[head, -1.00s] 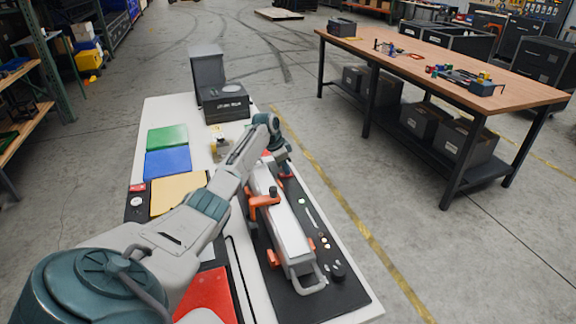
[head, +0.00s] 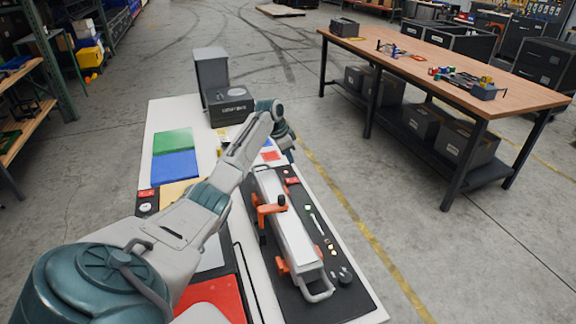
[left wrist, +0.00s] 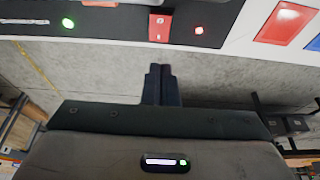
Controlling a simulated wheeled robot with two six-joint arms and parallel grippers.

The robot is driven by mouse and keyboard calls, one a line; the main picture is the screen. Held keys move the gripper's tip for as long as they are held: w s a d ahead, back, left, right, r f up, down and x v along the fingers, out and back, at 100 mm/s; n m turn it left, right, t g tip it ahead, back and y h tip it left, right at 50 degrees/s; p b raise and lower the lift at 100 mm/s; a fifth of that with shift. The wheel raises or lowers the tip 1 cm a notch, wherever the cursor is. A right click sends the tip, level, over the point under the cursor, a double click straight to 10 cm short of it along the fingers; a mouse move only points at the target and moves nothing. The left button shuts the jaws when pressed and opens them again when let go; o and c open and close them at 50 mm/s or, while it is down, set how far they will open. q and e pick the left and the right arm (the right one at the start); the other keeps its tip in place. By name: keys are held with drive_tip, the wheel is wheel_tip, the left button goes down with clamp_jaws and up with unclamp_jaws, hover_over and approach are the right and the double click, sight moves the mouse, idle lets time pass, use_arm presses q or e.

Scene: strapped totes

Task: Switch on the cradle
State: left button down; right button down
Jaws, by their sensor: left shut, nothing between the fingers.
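The cradle is a black board (head: 345,300) carrying a long pale bar (head: 291,232) with orange clamps (head: 270,210). A red switch (head: 292,181) sits at its far end. In the left wrist view the red switch (left wrist: 160,27) shows at the top, between a green light (left wrist: 67,22) and a small red light (left wrist: 199,30). My left gripper (left wrist: 162,72) is shut and empty, its tips apart from the switch, with floor seen around them. In the head view my left wrist is beyond the cradle's far end; its fingertips are hard to see. My right gripper is not in view.
The white table (head: 158,118) also holds green (head: 173,141) and blue (head: 175,164) panels, a red panel (head: 214,298) and a dark box (head: 231,107) at the far end. A wooden workbench (head: 430,65) stands to the right across a clear floor aisle.

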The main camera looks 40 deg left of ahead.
use_arm(q)
wheel_tip(320, 180, up, 7)
drive_tip(key=b, duration=0.1)
drive_tip(key=shift+s+f, duration=0.2)
drive_tip(key=shift+d, duration=0.1)
idle(0.4)
